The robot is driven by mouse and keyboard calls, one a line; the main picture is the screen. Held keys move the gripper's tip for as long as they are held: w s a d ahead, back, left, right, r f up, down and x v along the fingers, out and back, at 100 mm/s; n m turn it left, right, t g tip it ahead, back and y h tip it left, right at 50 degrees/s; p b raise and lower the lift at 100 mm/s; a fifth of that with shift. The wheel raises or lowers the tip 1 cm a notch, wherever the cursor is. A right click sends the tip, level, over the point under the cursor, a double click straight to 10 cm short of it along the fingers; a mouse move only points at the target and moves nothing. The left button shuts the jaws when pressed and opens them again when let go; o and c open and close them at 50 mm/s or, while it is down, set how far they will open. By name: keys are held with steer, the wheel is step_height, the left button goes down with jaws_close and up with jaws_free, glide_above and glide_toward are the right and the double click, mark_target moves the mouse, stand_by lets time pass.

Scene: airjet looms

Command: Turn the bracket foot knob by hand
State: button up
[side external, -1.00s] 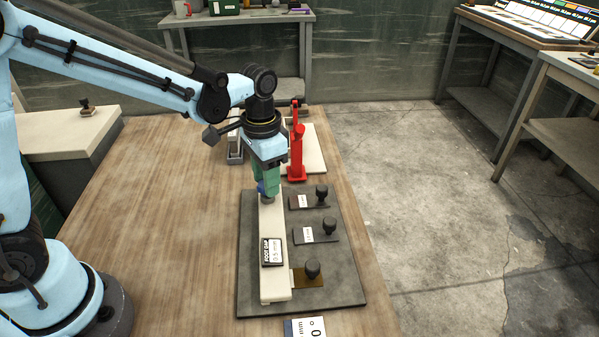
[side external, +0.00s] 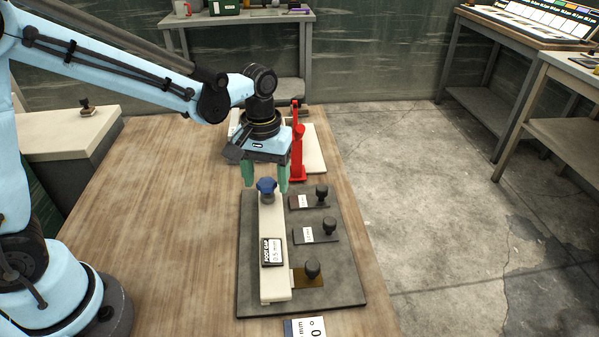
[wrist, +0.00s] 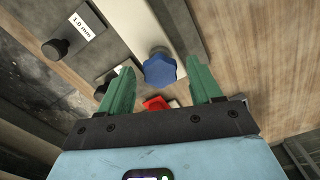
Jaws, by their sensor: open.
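The bracket lies on a dark grey plate (side external: 340,280). My gripper (side external: 267,186) is open, with its green fingers pointing down on either side of the knob and apart from it. In the wrist view the blue knob (wrist: 160,69) shows between and a little beyond the two spread fingertips (wrist: 161,79). Nothing is held.
Several gauges with black knobs (side external: 329,225) lie along the plate's right side, one on a brass leaf (side external: 310,279). A red upright part (side external: 297,150) stands close behind my gripper, to the right. Wooden table (side external: 165,210) is clear on the left.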

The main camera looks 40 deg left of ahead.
steer(key=shift+r, duration=3)
step_height(320, 180, up, 12)
steer(key=s+a+f+m+t, duration=0.4)
steer(key=s+f+t, duration=0.3)
steer(key=s+f, duration=0.2)
steer(key=shift+s+a+f+m, duration=0.15)
steer(key=shift+a+f+m, duration=0.3)
steer(key=shift+f, duration=0.4)
